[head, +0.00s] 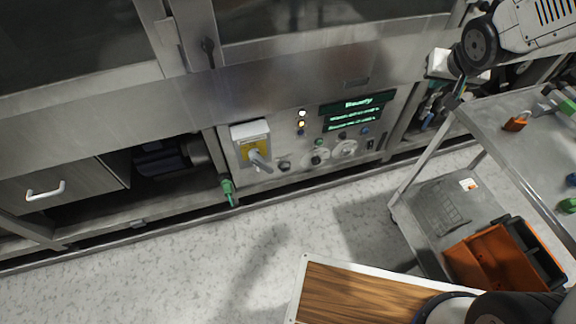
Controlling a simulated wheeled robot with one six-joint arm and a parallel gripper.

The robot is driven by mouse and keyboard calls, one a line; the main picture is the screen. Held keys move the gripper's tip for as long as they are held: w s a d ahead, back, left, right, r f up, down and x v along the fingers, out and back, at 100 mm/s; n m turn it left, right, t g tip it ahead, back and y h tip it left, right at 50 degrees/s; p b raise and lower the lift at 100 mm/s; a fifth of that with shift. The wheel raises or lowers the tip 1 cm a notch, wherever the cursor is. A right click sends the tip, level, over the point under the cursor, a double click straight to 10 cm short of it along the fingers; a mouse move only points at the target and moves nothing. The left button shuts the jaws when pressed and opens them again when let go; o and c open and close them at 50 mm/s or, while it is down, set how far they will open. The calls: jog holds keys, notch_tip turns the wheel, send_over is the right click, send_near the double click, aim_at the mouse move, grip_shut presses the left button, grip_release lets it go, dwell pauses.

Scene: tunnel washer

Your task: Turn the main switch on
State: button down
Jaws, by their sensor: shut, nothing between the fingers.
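The main switch (259,160) is a grey handle on a yellow plate, on the lower control panel of the washer in the head view. The handle slants down to the right. A white hood sits above the plate. My gripper (456,98) is at the upper right, well to the right of the switch and apart from it. Its fingers look dark and closed, with nothing seen between them. The panel's display (352,112) is lit green and reads "Ready" on its top line.
A metal cart (480,118) with small coloured parts stands at the right, with an orange bin (490,258) on its lower shelf. A green valve handle (228,190) sticks out left of the switch. A drawer (60,190) is at far left. The floor before the panel is clear.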

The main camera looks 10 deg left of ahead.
aim_at(262, 162)
jog(key=w+a+f+n+y, duration=0.1)
jog(key=w+a+f+y, duration=0.2)
jog(key=a+f, duration=0.5)
jog(key=w+a+f+y, duration=0.3)
jog(key=a+f, duration=0.3)
jog(key=f, duration=0.5)
jog(key=s+a+f+g+y, duration=0.1)
jog(key=s+a+f+y, duration=0.3)
jog(key=s+a+f, duration=0.3)
jog(key=s+a+f+g+y, duration=0.25)
jog(key=s+a+f, duration=0.25)
jog(key=f, duration=0.5)
jog(key=s+x, duration=0.2)
jog(key=x, duration=1)
jog(key=shift+a+m+t, duration=0.4)
jog(key=shift+a+t, duration=0.05)
